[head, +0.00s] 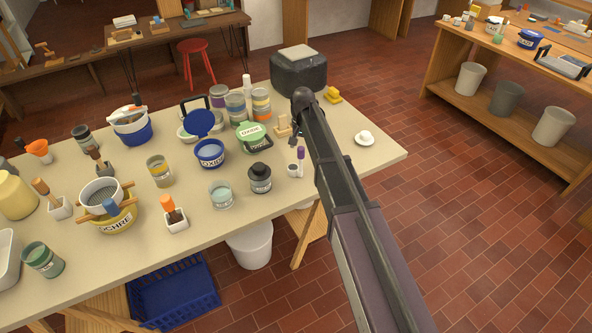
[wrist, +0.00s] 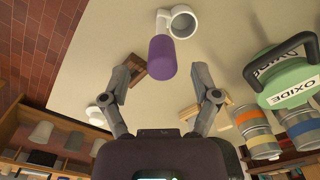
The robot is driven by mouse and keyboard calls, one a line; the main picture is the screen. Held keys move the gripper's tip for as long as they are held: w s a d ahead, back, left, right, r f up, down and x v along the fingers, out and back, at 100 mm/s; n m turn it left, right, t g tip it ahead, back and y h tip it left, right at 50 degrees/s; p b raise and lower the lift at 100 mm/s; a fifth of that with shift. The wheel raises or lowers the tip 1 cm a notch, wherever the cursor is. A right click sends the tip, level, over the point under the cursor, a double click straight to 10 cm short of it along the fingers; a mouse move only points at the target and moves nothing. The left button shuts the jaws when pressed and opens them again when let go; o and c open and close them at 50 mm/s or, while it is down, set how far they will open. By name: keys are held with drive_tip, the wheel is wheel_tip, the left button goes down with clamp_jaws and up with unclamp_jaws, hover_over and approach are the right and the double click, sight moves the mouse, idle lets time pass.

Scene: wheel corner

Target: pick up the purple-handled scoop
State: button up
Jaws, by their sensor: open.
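The purple-handled scoop (head: 300,156) stands near the table's right part, in front of my arm's end. Its purple handle points up, with a white cup (head: 293,170) beside its foot. In the wrist view the purple handle (wrist: 162,64) lies centrally, its near end between the two fingertips in the picture, with the white ring-shaped cup (wrist: 183,22) beyond. My gripper (wrist: 165,75) is open, with bare space on both sides of the handle. I see no contact. In the head view my gripper (head: 292,138) is small and dark, just above the scoop, partly hidden by my arm.
A green OXIDE container (head: 253,137), a dark-lidded jar (head: 260,178) and stacked tins (head: 261,103) stand left of the scoop. A wooden piece (head: 283,126) is close behind. A white dish (head: 365,138) lies to the right. The table's front edge is near; bare tabletop lies right.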

sight(301, 154)
drive_tip(key=shift+a+f+b, duration=0.1)
drive_tip(key=shift+f+b, duration=1.75)
drive_tip(key=shift+f, duration=0.25)
drive_tip(key=shift+c, duration=0.2)
clamp_jaws()
